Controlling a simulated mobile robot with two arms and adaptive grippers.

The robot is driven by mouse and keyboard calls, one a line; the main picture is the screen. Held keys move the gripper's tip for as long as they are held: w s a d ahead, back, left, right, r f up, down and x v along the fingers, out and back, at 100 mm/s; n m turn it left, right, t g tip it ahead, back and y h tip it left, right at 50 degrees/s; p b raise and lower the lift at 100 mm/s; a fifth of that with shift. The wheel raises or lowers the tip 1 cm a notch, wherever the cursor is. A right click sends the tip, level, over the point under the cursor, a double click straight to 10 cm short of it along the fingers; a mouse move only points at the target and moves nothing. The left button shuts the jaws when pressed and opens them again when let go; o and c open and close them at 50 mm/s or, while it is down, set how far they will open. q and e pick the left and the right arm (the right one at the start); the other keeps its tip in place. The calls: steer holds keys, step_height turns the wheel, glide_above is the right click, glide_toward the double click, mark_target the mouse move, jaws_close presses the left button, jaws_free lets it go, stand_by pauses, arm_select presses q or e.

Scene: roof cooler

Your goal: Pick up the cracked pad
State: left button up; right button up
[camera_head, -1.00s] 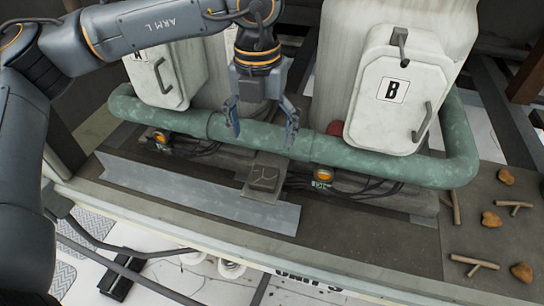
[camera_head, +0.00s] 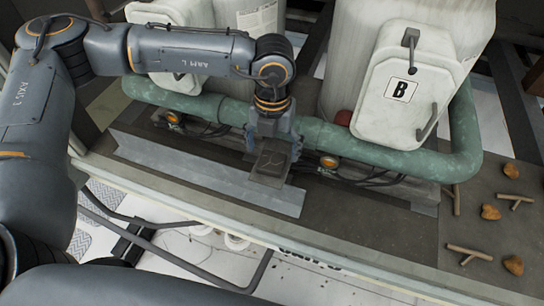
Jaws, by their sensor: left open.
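The cracked pad (camera_head: 270,167) is a small grey-brown square block with dark crack lines on its top. It sits at the right end of the pale metal angle beam (camera_head: 205,177), in front of the green pipe. My left gripper (camera_head: 273,152) reaches down over the pad from behind. Its fingers are open, one on each side of the pad's far part. Whether they touch the pad cannot be told. My right gripper is not in view.
A green pipe (camera_head: 375,151) runs behind the pad, below a white tank with hatch B (camera_head: 402,88). Orange-capped fittings (camera_head: 329,161) and dark cables lie close by. Twigs and brown leaves (camera_head: 490,212) lie on the right.

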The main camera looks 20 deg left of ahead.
mark_target(272, 163)
arm_select(q)
steer(key=shift+f+p, duration=0.35)
steer(key=shift+f, duration=1.05)
steer(key=c, duration=1.3)
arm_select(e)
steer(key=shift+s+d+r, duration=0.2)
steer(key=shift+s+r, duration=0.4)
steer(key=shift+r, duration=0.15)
